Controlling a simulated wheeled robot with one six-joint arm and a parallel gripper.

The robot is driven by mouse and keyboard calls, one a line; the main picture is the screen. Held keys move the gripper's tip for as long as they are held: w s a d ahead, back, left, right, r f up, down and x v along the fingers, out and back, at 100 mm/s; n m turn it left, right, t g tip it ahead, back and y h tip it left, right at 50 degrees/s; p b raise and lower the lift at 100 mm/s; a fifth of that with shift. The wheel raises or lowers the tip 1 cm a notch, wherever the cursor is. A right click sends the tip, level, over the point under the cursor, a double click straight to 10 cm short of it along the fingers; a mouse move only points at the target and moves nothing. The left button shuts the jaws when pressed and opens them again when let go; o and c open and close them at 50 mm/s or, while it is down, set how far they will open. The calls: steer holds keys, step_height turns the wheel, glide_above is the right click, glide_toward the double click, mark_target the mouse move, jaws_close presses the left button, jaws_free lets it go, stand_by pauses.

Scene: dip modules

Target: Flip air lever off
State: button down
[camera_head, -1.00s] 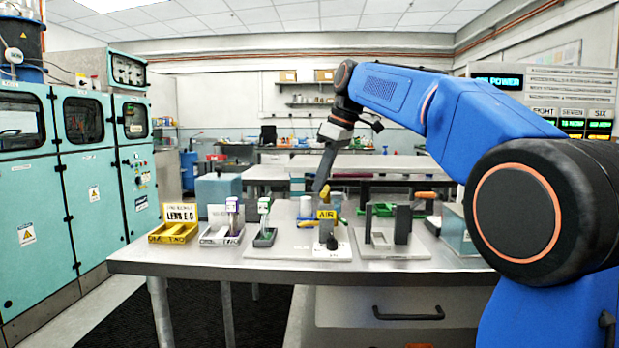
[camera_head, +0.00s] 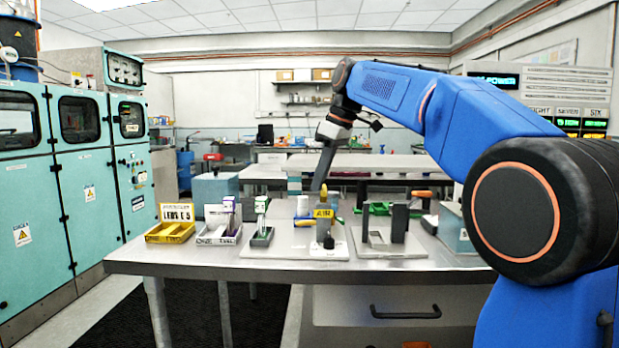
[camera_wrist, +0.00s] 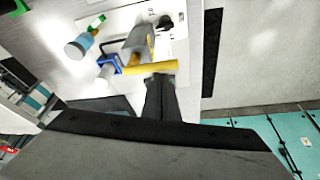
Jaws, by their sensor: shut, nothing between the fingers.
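The air unit carries a yellow AIR label (camera_head: 324,213) and stands on a white plate (camera_head: 330,250) near the middle of the table. Its grey body (camera_wrist: 138,42) shows in the wrist view with a yellow bar (camera_wrist: 150,68) across its end, which looks like the lever. My gripper (camera_head: 318,186) points down just above and behind the label. In the wrist view the dark fingers (camera_wrist: 160,84) are shut and empty, with their tips right at the yellow bar. I cannot tell whether they touch it.
A yellow bin (camera_head: 170,232), a white bin (camera_head: 218,235) and a dark tray (camera_head: 262,238) stand to the left. A plate with dark uprights (camera_head: 399,224) stands close on the right. A blue and white object (camera_head: 302,206) is just behind left. The table's front edge (camera_head: 300,272) is bare.

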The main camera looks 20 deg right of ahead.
step_height(320, 180, up, 10)
steer(key=shift+a, duration=0.15)
stand_by(0.6)
stand_by(0.3)
